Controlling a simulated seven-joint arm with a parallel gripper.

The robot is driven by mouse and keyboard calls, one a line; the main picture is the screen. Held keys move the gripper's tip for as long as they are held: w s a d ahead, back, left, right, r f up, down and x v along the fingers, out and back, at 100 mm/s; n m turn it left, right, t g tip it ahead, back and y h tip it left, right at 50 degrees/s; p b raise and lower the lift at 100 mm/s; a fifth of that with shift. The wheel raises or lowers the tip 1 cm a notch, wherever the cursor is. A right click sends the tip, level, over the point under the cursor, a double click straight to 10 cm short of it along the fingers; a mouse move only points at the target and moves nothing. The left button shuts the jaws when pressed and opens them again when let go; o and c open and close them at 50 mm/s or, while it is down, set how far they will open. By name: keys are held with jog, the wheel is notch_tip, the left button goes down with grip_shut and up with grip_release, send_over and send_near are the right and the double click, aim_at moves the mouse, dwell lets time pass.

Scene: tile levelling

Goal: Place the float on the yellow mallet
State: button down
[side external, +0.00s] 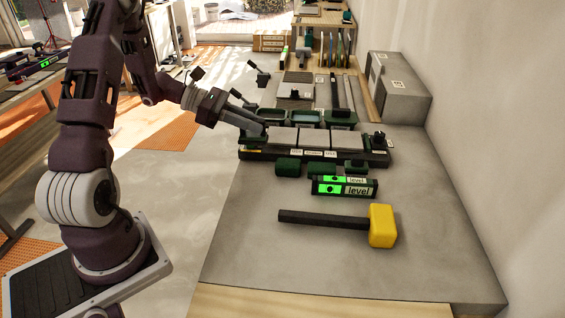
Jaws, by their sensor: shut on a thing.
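The yellow mallet (382,227) lies on its side on the grey slab, its black handle pointing left. My gripper (262,130) reaches down at the left end of a dark tile rack (313,158). It is shut on a small dark green piece there, mostly hidden by the fingers. A flat grey plate with a dark top part (296,86) lies farther back and may be the float; I cannot tell for sure. My gripper is well behind and left of the mallet.
A level with green display (345,187) lies between rack and mallet. Green blocks (288,167) sit at the rack's front. Green trays (272,115) stand behind it. A grey box (398,87) stands by the right wall. The slab (270,268) around the mallet is clear.

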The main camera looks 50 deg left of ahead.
jog(key=w+d+r+m+g+h, duration=0.1)
jog(key=w+d+m+g+h, duration=0.1)
jog(key=d, duration=0.5)
jog(key=w+d+r+m+g+h, duration=0.1)
jog(key=w+d+m+g, duration=0.15)
jog(key=d, duration=0.45)
jog(key=m+g+h, duration=0.1)
jog(key=m+g, duration=0.4)
send_over(337, 219)
jog(key=shift+n, duration=0.25)
notch_tip(337, 219, down, 8)
jog(key=shift+r, duration=0.1)
jog(key=shift+f, duration=0.2)
jog(key=c, duration=1.3)
grip_release()
jog(key=shift+r, duration=0.1)
